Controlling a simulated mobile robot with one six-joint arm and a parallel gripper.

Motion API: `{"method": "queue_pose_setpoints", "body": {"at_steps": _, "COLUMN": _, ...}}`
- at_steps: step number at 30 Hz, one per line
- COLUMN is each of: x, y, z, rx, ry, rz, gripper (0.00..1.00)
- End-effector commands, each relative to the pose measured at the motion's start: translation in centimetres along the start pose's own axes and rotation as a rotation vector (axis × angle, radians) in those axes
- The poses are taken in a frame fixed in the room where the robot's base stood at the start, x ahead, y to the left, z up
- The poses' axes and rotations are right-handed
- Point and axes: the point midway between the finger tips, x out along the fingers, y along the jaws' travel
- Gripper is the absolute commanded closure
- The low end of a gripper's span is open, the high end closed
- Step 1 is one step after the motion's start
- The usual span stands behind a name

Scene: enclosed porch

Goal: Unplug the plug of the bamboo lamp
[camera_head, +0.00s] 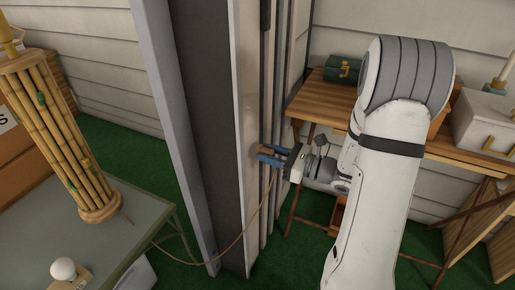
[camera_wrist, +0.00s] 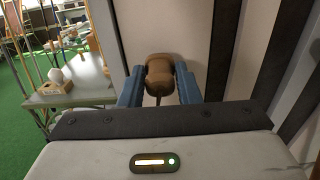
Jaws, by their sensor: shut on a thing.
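The bamboo lamp (camera_head: 60,135) stands on the grey table (camera_head: 125,215) at the left of the head view. Its thin brown cord (camera_head: 240,235) hangs off the table and rises to the wall post. The brown plug (camera_wrist: 159,75) is at the pale face of the post in the wrist view. My gripper (camera_wrist: 159,88) has its blue fingers on both sides of the plug and is shut on it. In the head view my gripper (camera_head: 271,155) reaches the post from the right. I cannot tell whether the plug is fully seated; any socket is hidden behind it.
A white bulb on a wooden base (camera_head: 68,272) sits on the grey table. A wooden table (camera_head: 320,100) with a green box (camera_head: 342,69) and a white case (camera_head: 485,122) stands behind my arm. Dark vertical strips (camera_wrist: 224,45) run beside the plug. Green floor lies below.

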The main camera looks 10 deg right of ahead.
Motion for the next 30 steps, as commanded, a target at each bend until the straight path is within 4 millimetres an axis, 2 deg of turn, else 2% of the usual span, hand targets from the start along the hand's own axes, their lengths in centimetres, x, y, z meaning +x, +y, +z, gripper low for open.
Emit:
{"method": "queue_pose_setpoints", "body": {"at_steps": 21, "x": -2.8, "y": 0.0, "z": 0.0, "rx": 0.0, "ry": 0.0, "rz": 0.0, "gripper": 1.0}}
{"method": "queue_pose_setpoints", "body": {"at_steps": 30, "x": -3.1, "y": 0.0, "z": 0.0, "rx": 0.0, "ry": 0.0, "rz": 0.0, "gripper": 1.0}}
